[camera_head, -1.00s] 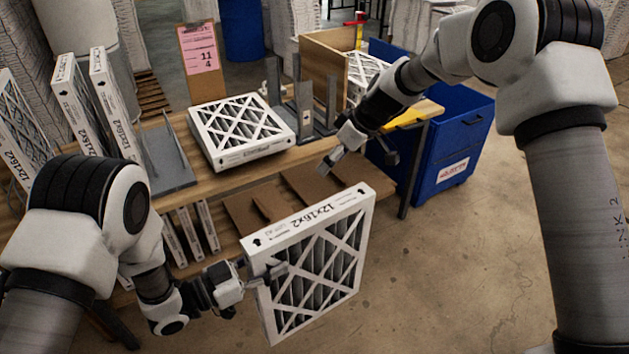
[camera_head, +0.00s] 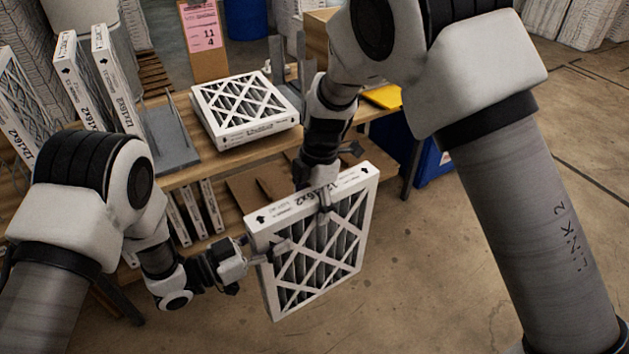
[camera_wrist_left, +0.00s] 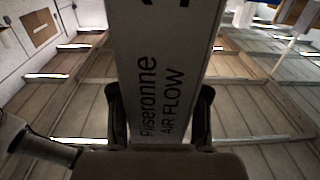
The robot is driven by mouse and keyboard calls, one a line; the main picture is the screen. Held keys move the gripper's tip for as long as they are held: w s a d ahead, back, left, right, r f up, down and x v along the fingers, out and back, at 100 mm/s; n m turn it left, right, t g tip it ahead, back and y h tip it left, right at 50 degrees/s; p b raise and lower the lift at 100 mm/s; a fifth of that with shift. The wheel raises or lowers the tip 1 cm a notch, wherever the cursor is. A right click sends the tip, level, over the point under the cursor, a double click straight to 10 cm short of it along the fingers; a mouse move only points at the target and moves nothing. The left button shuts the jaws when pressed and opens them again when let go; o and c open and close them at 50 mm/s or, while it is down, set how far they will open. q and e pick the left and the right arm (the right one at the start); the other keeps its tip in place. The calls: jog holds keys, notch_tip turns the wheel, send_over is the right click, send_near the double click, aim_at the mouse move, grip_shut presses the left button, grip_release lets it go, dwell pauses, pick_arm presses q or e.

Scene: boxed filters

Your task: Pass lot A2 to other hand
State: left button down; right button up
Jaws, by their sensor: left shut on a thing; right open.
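The held filter (camera_head: 318,250) is a white-framed pleated panel marked 12x16x2, upright in front of the bench; I cannot read its lot. My left gripper (camera_head: 270,252) is shut on its left edge. In the left wrist view, the filter's edge (camera_wrist_left: 160,75), printed "AIR FLOW", sits between the left fingers (camera_wrist_left: 160,118). My right gripper (camera_head: 322,196) is open at the filter's top edge, one finger showing over the near face. The far finger is hidden, and I cannot tell whether it touches.
Another filter (camera_head: 243,115) lies flat on the wooden bench. Several filters stand at the left (camera_head: 82,90), beside a grey rack (camera_head: 172,140). A pink card (camera_head: 201,27) stands behind. A blue bin (camera_head: 433,160) is at the right, partly behind my right arm. Floor to the right is clear.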

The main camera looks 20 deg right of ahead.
jog(key=shift+f, duration=0.6)
pick_arm(q)
jog(key=shift+d, duration=0.1)
pick_arm(e)
jog(key=c, duration=1.4)
pick_arm(q)
jog(key=shift+c, duration=2.3)
grip_release()
pick_arm(e)
jog(key=shift+w+a, duration=0.1)
grip_shut()
